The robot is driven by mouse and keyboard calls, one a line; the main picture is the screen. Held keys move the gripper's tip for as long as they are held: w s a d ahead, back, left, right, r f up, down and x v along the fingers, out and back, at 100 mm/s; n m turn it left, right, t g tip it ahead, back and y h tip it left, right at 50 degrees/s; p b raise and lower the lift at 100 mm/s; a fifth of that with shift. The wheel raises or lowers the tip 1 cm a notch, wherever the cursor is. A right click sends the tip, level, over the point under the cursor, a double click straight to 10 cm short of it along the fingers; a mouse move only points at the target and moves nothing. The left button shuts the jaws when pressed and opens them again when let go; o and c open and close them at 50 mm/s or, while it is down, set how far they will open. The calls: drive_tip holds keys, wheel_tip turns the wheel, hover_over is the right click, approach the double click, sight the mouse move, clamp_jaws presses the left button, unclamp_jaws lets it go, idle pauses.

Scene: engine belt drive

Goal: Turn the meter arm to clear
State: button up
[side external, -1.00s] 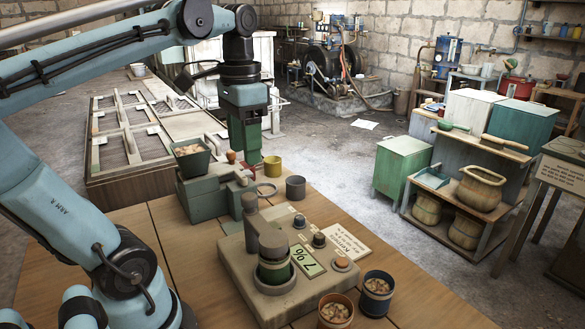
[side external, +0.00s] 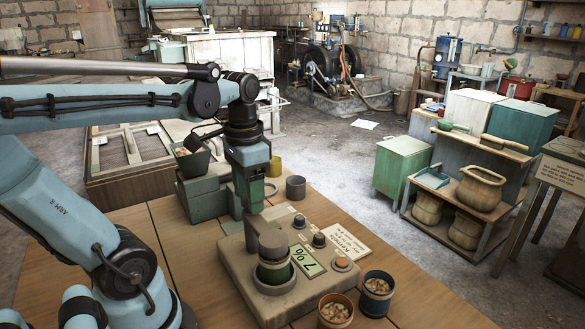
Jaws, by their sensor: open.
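My gripper (side external: 252,208) points down, with green fingers, just behind the head, at the arm's rear post. The fingers and my wrist hide most of the post. I cannot tell whether they touch it. My gripper is open.
Two cups of kernels, one brown (side external: 335,310) and one blue (side external: 376,292), stand at the meter's front right. A grey cup (side external: 295,188) and a yellow cup (side external: 273,166) stand behind it. A green hopper (side external: 192,163) sits on a green machine at the back left. The right table edge is clear.

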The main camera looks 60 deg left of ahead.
clamp_jaws()
idle(0.5)
drive_tip(key=m, duration=0.4)
drive_tip(key=shift+m, duration=0.3)
drive_tip(key=m, duration=0.4)
drive_tip(key=shift+m, duration=0.3)
drive_tip(key=m, duration=0.4)
drive_tip(key=shift+m, duration=2.4)
